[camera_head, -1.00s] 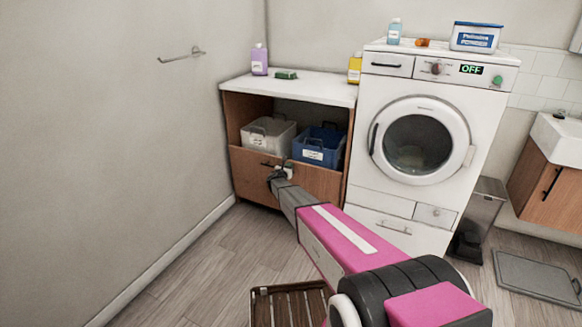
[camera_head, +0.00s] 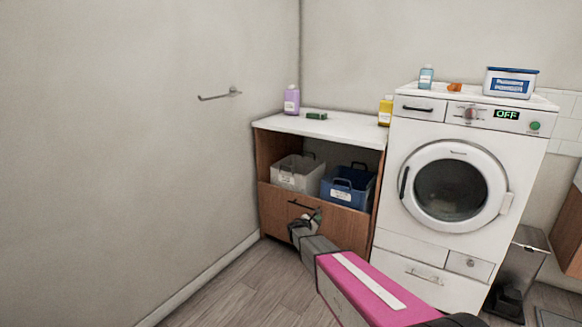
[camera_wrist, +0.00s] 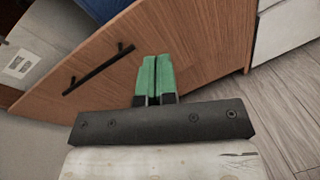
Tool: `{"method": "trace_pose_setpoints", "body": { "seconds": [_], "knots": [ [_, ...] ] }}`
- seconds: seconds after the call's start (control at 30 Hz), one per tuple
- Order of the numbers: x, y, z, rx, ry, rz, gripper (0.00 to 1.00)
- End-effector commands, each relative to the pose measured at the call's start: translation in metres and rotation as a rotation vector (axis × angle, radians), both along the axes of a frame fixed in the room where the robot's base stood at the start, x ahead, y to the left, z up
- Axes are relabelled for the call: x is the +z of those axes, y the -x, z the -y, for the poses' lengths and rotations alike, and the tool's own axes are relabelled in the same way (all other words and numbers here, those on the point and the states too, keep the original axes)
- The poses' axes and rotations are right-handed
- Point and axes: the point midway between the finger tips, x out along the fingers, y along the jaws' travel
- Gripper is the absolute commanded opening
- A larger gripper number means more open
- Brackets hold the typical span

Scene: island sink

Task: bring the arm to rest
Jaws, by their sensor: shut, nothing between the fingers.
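My gripper (camera_head: 312,218) is in front of the wooden drawer front (camera_head: 280,206) of the low cabinet, near its dark bar handle (camera_head: 300,204). In the wrist view, the green fingertips (camera_wrist: 155,76) are together with nothing between them. The wooden front (camera_wrist: 180,40) lies behind them, and the black handle (camera_wrist: 98,70) is to their left, apart from the fingers. My arm reaches forward from the lower right in the head view.
A grey bin (camera_head: 298,173) and a blue bin (camera_head: 347,187) sit on the cabinet's open shelf. A washing machine (camera_head: 410,220) stands to the right, its display reading OFF. A wall (camera_head: 150,150) rises on the left. Floor (camera_head: 240,290) is clear before the cabinet.

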Motion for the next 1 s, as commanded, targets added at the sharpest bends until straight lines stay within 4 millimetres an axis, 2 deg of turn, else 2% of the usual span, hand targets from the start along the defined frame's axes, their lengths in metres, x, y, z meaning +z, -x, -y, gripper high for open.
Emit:
{"method": "trace_pose_setpoints", "body": {
  "seconds": [0.03,0.2,0.3,0.43,0.63,0.8,0.9,1.0],
  "knots": [
    [0.009,0.028,0.016,-0.061,-0.09,0.022,0.0],
    [0.017,0.101,0.056,-0.3,-0.422,0.111,0.0],
    [0.02,0.148,0.072,-0.459,-0.616,0.165,0.0],
    [0.024,0.208,0.082,-0.678,-0.855,0.233,0.0],
    [0.033,0.299,0.078,-1.039,-1.192,0.322,0.0],
    [0.047,0.365,0.058,-1.351,-1.428,0.37,0.0],
    [0.056,0.391,0.046,-1.495,-1.523,0.382,0.0],
    [0.063,0.407,0.037,-1.596,-1.584,0.386,0.0]
  ]
}}
